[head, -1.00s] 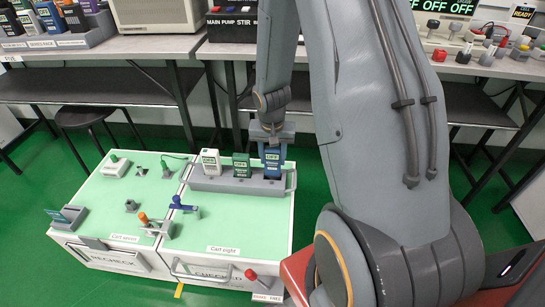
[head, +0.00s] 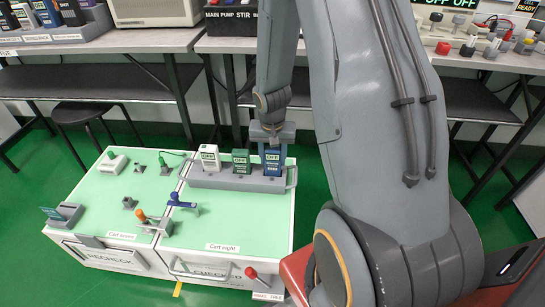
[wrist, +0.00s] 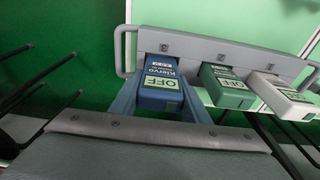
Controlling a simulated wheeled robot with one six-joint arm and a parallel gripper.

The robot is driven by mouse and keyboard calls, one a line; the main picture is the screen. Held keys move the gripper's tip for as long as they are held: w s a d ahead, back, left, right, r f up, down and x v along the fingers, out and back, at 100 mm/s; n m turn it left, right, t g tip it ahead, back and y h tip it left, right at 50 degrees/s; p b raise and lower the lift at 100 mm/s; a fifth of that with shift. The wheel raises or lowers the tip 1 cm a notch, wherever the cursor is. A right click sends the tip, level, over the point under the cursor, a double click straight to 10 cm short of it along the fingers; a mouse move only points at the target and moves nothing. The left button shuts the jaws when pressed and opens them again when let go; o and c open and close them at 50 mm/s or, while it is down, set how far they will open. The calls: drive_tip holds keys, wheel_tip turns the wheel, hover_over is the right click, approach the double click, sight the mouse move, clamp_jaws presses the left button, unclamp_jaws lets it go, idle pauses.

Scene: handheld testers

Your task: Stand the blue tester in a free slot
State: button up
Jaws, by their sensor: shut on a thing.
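The blue tester (head: 272,161) stands upright at the right end of a grey rack (head: 225,182) on the light green cart top. Its lower end is hidden in the rack, so I cannot tell how deep it sits. It also shows in the wrist view (wrist: 160,78), with OFF on its screen. My gripper (head: 272,140) is above the rack, shut on the blue tester, one finger on each side. A green tester (head: 240,160) stands in the middle of the rack and a white tester (head: 209,157) at its left end.
The cart (head: 235,215) labelled Cart eight has free room in front of the rack. Blue (head: 181,202) and orange-handled (head: 143,215) fittings stand at its left side. Benches stand behind.

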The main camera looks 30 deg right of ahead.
sight(273, 149)
drive_tip(key=shift+f+b, duration=1.4)
drive_tip(key=shift+f, duration=0.1)
drive_tip(key=o, duration=1.2)
drive_tip(key=shift+r, duration=0.1)
drive_tip(key=r+p, duration=0.1)
drive_tip(key=r, duration=0.1)
drive_tip(key=r+p, duration=0.1)
drive_tip(key=r, duration=0.1)
drive_tip(key=r+p, duration=0.1)
drive_tip(key=r, duration=0.1)
drive_tip(key=shift+s+a+r, duration=0.25)
drive_tip(key=shift+s+r, duration=0.1)
drive_tip(key=shift+s, duration=0.05)
drive_tip(key=shift+r, duration=0.45)
